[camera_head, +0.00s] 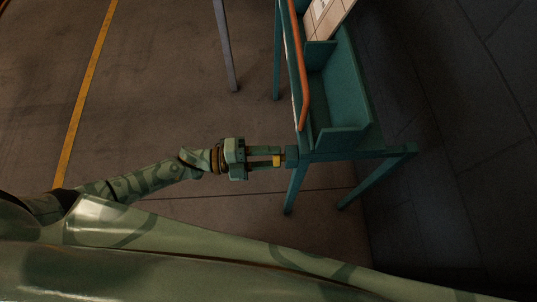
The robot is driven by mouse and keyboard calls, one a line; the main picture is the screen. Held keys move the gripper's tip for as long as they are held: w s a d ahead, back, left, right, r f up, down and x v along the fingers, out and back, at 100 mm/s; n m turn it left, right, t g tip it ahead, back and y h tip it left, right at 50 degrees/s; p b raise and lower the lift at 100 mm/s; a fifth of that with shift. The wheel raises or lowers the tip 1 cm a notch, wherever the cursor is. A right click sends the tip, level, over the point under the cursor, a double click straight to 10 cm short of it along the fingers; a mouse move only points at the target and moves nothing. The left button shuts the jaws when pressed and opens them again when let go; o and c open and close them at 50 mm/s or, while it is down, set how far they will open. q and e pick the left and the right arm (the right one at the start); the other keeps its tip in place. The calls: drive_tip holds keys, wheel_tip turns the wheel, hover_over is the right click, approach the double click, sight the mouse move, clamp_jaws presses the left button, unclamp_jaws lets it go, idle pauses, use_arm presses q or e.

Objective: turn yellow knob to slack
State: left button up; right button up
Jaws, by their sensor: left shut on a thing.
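The yellow knob (277,161) is small and sits at the side of a teal stand, next to a teal block (291,157) at the stand's near left corner. My left gripper (279,157) reaches in from the left, its two fingers pointing right. Its fingers are shut on the yellow knob, which shows between them. The fingers partly hide the knob, and its turn angle is too small to tell. My right gripper is not in view.
The teal stand (345,92) has a tray top with raised walls, an orange rail (301,75) along its left edge and a pale box (327,17) at the back. A dark wall (450,90) lies to the right. Open floor (160,90) lies to the left.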

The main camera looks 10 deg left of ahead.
use_arm(q)
drive_tip(key=n+p, duration=0.2)
drive_tip(key=n, duration=0.8)
drive_tip(key=shift+f, duration=0.1)
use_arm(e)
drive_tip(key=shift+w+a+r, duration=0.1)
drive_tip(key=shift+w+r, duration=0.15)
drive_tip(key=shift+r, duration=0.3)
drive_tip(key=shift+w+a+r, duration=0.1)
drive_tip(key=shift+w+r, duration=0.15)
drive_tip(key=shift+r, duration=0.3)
use_arm(q)
drive_tip(key=shift+n, duration=0.3)
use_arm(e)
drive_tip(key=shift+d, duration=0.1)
use_arm(q)
drive_tip(key=o, duration=1)
drive_tip(key=v, duration=1.6)
drive_tip(key=shift+a, duration=0.2)
